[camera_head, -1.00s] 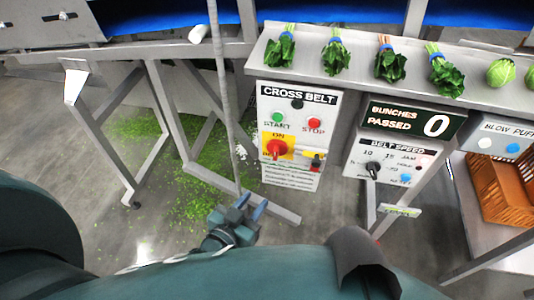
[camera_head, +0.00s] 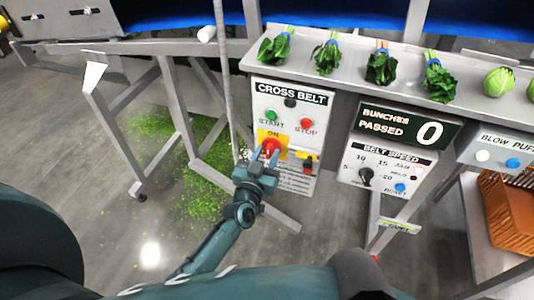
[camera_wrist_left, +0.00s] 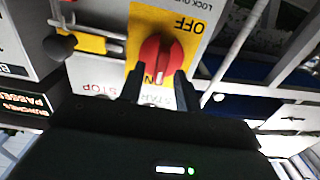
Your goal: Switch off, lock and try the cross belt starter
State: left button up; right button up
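The cross belt starter (camera_head: 262,105) is a pale panel with a green START button (camera_head: 271,116), a red STOP button (camera_head: 307,123) and a dark round fitting near the top. Its red rotary switch (camera_head: 269,148) sits on a yellow plate; the wrist view shows this switch (camera_wrist_left: 160,55) upside down, with its white mark toward the ON side, away from OFF. My left gripper (camera_head: 266,155) is open, its fingers (camera_wrist_left: 160,88) on either side of the switch; contact is unclear. My right gripper is not in view.
A belt speed panel (camera_head: 386,165) and a bunch counter (camera_head: 408,127) stand to the right. Bunched greens lie on the metal ledge (camera_head: 345,87) above. A grey upright pole (camera_head: 223,75) passes close left of the starter. Green scraps (camera_head: 200,185) litter the floor.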

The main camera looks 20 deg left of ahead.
pick_arm(q)
jog(key=shift+w, duration=0.4)
jog(key=shift+d, duration=0.1)
grip_shut()
